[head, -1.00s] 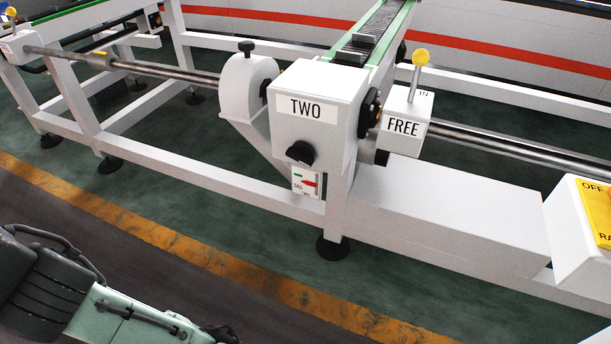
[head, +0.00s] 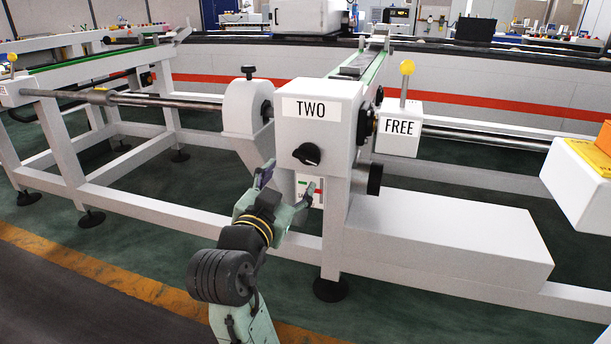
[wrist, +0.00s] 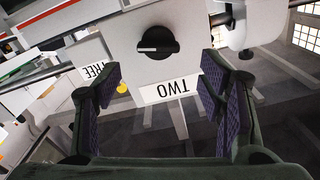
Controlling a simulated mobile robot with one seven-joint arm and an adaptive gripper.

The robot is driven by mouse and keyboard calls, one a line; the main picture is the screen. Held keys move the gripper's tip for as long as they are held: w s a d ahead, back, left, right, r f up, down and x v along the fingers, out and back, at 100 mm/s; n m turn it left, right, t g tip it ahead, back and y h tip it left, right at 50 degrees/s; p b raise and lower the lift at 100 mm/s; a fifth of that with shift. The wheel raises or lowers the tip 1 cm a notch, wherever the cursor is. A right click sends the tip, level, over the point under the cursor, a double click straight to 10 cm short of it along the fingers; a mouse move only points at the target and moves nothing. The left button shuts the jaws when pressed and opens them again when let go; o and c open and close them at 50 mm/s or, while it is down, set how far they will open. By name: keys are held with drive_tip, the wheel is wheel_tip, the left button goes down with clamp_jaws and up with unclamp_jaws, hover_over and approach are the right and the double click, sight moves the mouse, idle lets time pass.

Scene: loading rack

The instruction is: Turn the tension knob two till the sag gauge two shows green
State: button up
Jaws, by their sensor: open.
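The tension knob two (head: 307,154) is a round black knob with a light mark, on the front of the white housing labelled TWO (head: 310,108). In the wrist view the knob (wrist: 157,43) shows upside down, beyond and between the open fingers. The sag gauge two (head: 307,186) is a small white plate below the knob; a green mark and part of a red pointer show, and a fingertip hides some of it. My gripper (head: 288,186) is open and empty, just below and left of the knob in the head view, apart from it.
A white block labelled FREE (head: 402,128) with a yellow-topped lever (head: 406,68) stands right of the housing. A white beam (head: 440,235) runs low at the right. The floor in front is clear.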

sight(304, 161)
drive_tip(key=shift+o, duration=0.6)
drive_tip(key=shift+w+d, duration=0.3)
drive_tip(key=p+x, duration=0.1)
drive_tip(key=x, duration=0.9)
drive_tip(key=shift+w+a+f, duration=0.1)
drive_tip(key=shift+c, duration=0.2)
drive_tip(key=c, duration=1.1)
